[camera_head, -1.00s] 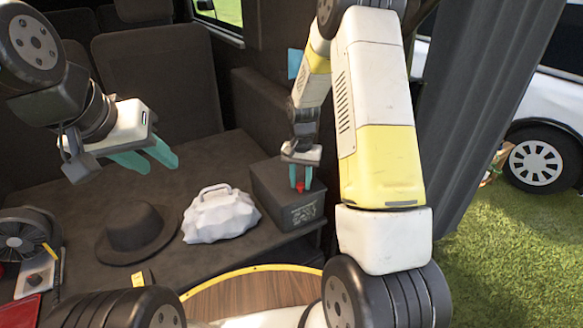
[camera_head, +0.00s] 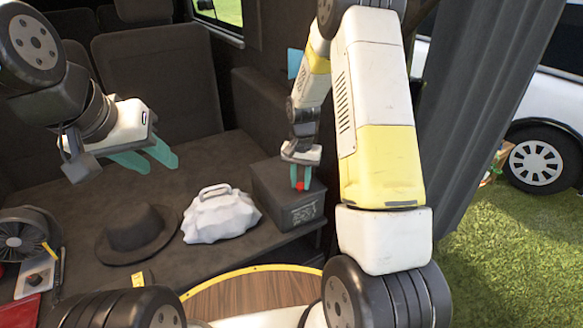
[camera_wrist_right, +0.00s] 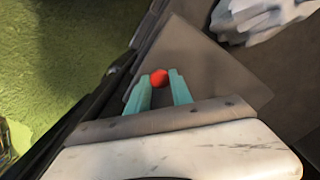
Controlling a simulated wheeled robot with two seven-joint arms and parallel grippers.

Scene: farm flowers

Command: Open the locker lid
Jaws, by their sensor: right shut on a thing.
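The locker (camera_head: 288,213) is a dark box at the right end of the dark bench. Its lid (camera_head: 268,180) lies flat on top, with a small red knob (camera_head: 300,186) near its front right. My right gripper (camera_head: 300,181) reaches down from above and is shut on the red knob. In the right wrist view the knob (camera_wrist_right: 159,78) sits between the teal fingertips, above the grey lid (camera_wrist_right: 215,75). My left gripper (camera_head: 150,160) is raised over the left part of the bench, its teal fingers apart and empty.
A white bag (camera_head: 220,214) stands just left of the locker, and a dark hat (camera_head: 137,233) lies further left. A fan-like device (camera_head: 25,237) is at the far left. A round wooden top (camera_head: 255,293) is in front. Grass lies at right.

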